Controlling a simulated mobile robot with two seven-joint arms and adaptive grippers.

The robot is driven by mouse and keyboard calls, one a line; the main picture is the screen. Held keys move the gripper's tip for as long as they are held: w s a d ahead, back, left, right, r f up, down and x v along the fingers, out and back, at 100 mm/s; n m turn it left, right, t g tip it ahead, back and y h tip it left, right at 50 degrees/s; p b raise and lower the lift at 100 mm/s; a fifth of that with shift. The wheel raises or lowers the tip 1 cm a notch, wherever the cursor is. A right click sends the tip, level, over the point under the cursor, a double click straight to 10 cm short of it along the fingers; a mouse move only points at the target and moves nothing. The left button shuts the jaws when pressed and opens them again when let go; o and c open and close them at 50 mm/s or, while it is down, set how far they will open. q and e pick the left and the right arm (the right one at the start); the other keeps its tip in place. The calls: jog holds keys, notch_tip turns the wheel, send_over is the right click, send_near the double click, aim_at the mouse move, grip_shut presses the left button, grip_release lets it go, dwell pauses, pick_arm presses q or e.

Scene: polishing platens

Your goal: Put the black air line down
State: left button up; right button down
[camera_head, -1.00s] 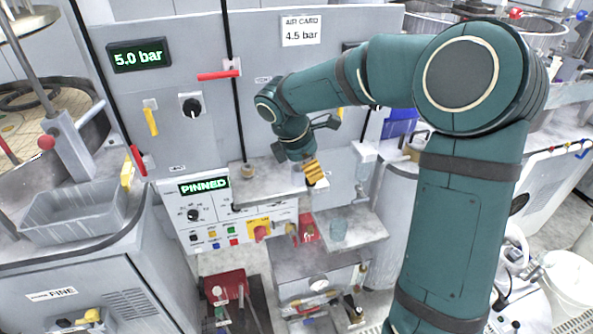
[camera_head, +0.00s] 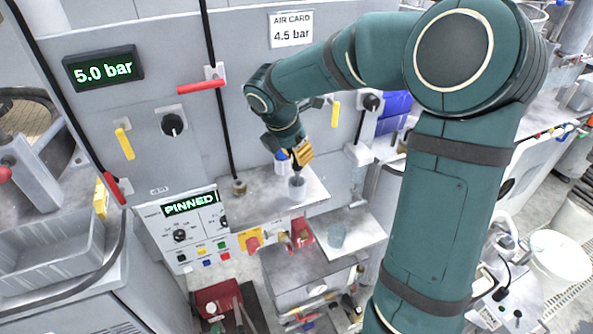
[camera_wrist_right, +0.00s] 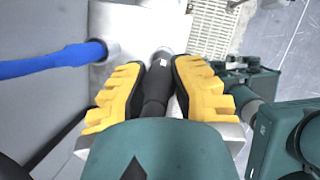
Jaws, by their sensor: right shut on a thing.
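My right gripper (camera_head: 303,153) is above the grey shelf (camera_head: 262,208) of the panel, its yellow fingers pointing down. In the right wrist view its ridged yellow fingers (camera_wrist_right: 159,88) are shut on the black air line (camera_wrist_right: 155,92), with a grey end beyond the fingertips. In the head view only a short dark piece shows below the fingers, just above a small grey cup (camera_head: 297,188) on the shelf. I cannot tell whether it touches the cup. My left gripper is not in view.
Another black line (camera_head: 221,120) runs down the panel to a fitting (camera_head: 239,187) left of the cup. A blue hose (camera_wrist_right: 50,62) shows beside the gripper. A clear beaker (camera_head: 336,235) stands on a lower shelf. A red lever (camera_head: 201,86) sticks out from the panel.

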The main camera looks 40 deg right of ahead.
aim_at(293, 160)
jog(key=shift+f+b, duration=0.3)
jog(key=shift+f, duration=2.1)
jog(key=shift+f, duration=0.2)
jog(key=c, duration=1)
grip_release()
jog(key=shift+w, duration=0.1)
jog(key=shift+r, duration=0.15)
jog(key=shift+a+r, duration=0.1)
jog(key=shift+r, duration=0.2)
jog(key=p+v, duration=0.1)
jog(key=v, duration=1)
jog(key=shift+a+r, duration=0.15)
jog(key=shift+r, duration=0.05)
